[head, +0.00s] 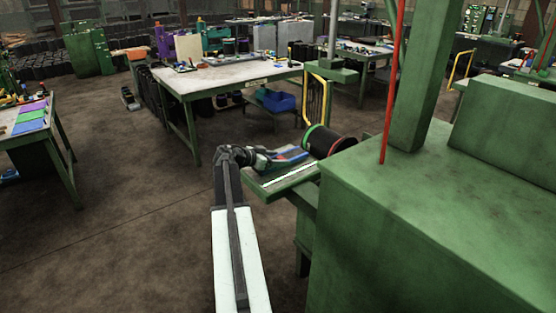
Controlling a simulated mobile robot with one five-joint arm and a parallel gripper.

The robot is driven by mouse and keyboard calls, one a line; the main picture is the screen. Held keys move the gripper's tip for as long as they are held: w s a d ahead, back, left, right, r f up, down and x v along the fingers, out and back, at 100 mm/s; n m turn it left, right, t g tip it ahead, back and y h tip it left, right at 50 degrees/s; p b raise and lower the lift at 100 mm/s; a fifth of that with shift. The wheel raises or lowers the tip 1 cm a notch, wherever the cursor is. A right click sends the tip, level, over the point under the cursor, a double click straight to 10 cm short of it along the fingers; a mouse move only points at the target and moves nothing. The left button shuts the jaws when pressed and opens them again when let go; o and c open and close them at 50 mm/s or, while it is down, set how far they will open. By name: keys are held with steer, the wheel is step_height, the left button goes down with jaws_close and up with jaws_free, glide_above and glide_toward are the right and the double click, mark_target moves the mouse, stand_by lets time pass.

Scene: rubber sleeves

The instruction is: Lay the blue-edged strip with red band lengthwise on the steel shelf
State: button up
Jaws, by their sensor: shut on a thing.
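My gripper (275,158) is at the end of my arm in the middle of the head view, over a green-edged shelf with a grey top (276,182). It is shut on a thin strip with blue and red on it (293,155), which shows just beyond the fingers. The strip is small here and partly hidden by the gripper. I cannot tell whether it touches the shelf top or is held just above it.
A black roll with green and red rings (330,142) lies at the shelf's far right. A large green machine body (440,220) stands close on the right, with a red rod (392,85). A worktable (220,82) stands behind. The floor at left is open.

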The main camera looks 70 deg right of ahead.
steer(key=shift+f+b, duration=0.3)
steer(key=shift+f, duration=0.2)
steer(key=o, duration=1.5)
steer(key=shift+a, duration=0.1)
steer(key=p+v, duration=0.3)
steer(key=v, duration=0.5)
steer(key=shift+r, duration=0.1)
